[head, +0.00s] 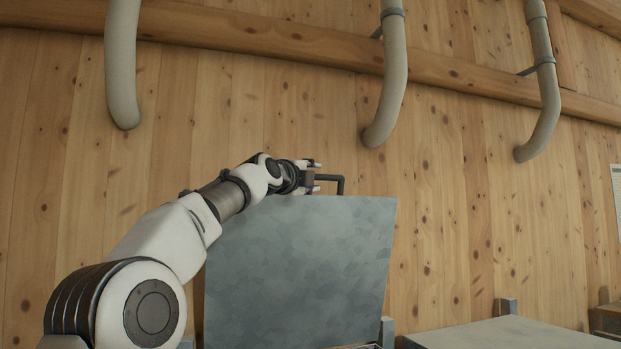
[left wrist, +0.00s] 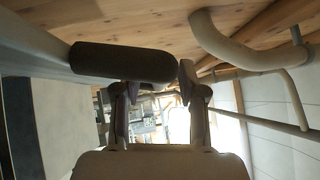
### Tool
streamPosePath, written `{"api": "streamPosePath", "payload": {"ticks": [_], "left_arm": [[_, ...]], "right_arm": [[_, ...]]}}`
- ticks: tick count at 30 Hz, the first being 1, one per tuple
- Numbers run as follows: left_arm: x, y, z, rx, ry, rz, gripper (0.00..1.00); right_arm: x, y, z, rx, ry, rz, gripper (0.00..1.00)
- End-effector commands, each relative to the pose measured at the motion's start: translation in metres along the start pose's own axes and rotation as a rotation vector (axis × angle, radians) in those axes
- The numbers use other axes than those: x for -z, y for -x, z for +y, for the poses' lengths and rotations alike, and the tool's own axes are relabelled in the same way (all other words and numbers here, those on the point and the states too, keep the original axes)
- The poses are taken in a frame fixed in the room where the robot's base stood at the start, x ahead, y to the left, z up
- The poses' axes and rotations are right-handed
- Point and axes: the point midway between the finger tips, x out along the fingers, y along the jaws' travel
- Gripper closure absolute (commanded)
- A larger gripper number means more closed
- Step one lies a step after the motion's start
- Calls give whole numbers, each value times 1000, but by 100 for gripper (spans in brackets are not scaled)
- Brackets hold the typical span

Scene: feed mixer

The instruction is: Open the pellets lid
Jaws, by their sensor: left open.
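A grey metal lid (head: 300,270) stands steeply raised in the head view, its broad face toward me. I see no label on it that names pellets. Its dark bar handle (head: 341,183) sticks up at the top edge. My left gripper (head: 315,176) is at that top edge, right beside the handle, with its fingers apart. In the left wrist view the dark handle (left wrist: 125,62) lies across the left fingertip of the open gripper (left wrist: 155,82). I cannot tell whether they touch. My right gripper is not in view.
A second grey lid (head: 515,334) lies flat at the lower right. Several beige pipes (head: 392,75) hang down along the wooden wall (head: 460,200) behind. The space between the pipes and the raised lid is free apart from my left arm.

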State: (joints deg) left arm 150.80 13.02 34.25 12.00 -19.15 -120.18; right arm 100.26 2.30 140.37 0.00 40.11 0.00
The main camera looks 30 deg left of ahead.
Motion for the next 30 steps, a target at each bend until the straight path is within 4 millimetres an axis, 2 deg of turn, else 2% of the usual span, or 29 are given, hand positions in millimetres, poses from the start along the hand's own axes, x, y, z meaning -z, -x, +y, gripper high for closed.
{"api": "streamPosePath", "payload": {"ticks": [7, 15, 18, 30], "left_arm": [[0, 16, -1, -1, 1, 1, 59], [0, 60, -1, 0, 0, 0, 59], [1, 70, 0, 0, 0, 0, 59], [1, 74, 0, 0, -1, 0, 59]], "right_arm": [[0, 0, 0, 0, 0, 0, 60], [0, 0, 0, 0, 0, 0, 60], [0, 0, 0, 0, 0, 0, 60], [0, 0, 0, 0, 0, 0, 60]]}}
